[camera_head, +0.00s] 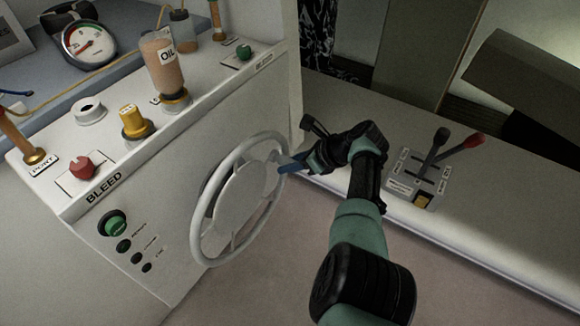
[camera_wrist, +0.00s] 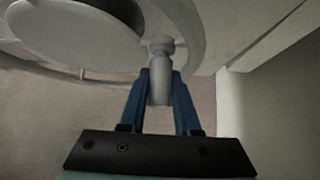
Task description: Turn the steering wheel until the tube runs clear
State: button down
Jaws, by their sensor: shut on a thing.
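The white steering wheel (camera_head: 243,198) stands on the side face of a white console. My gripper (camera_head: 292,165) is at the wheel's right edge. In the wrist view, my gripper's blue fingers (camera_wrist: 160,98) are shut on a pale spinner knob (camera_wrist: 159,80) attached to the wheel rim. An amber-brown tube (camera_head: 15,135) rises from the fitting marked PORT at the left. Another brownish tube (camera_head: 216,16) stands at the console's far end. Whether bubbles are in either tube is too small to tell.
An upside-down OIL bottle (camera_head: 160,62) stands on the console, with a yellow valve (camera_head: 134,121), red knob (camera_head: 81,168) and pressure gauge (camera_head: 88,43) nearby. A green button (camera_head: 114,225) is beside BLEED. Throttle levers (camera_head: 440,155) stand on the right ledge.

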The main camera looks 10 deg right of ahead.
jog(key=shift+d+f+b, duration=0.15)
jog(key=shift+f+b, duration=0.75)
jog(key=shift+b, duration=0.15)
jog(key=shift+w+d+f+b, duration=0.1)
jog(key=shift+f+b, duration=0.15)
jog(key=shift+b, duration=0.15)
jog(key=c, duration=0.6)
grip_release()
jog(key=shift+r, duration=0.1)
jog(key=shift+r, duration=0.1)
jog(key=shift+d+r+p, duration=0.15)
jog(key=shift+r+p, duration=0.1)
jog(key=shift+p, duration=0.05)
jog(key=p+v, duration=0.3)
jog(key=v, duration=0.9)
jog(key=shift+d, duration=0.15)
